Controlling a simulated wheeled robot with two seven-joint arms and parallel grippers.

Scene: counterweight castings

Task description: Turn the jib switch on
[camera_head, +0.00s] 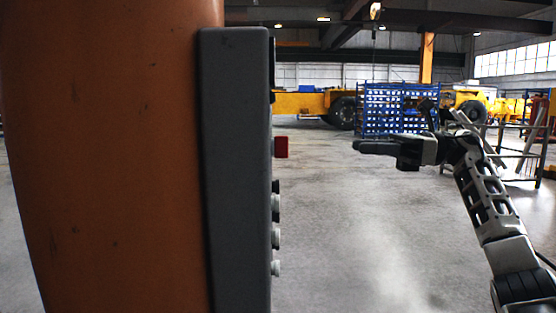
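A grey control box (235,170) is fixed to a thick orange column (110,160) on the left and is seen almost edge-on. Along its right side stick out a red part (281,147), a dark knob (275,187) and several pale knobs or buttons (276,238). I cannot tell which of them is the jib switch, or its setting, because the box's face is turned away. My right gripper (362,147) points left in mid-air, to the right of the red part and well apart from it in the picture. Its finger opening is not clear. My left gripper is not in view.
The grey floor (350,240) between the box and my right arm is clear. Farther back stand a blue rack (385,108), yellow machinery (300,104) with large wheels, and a metal-framed rack (525,155) at the right.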

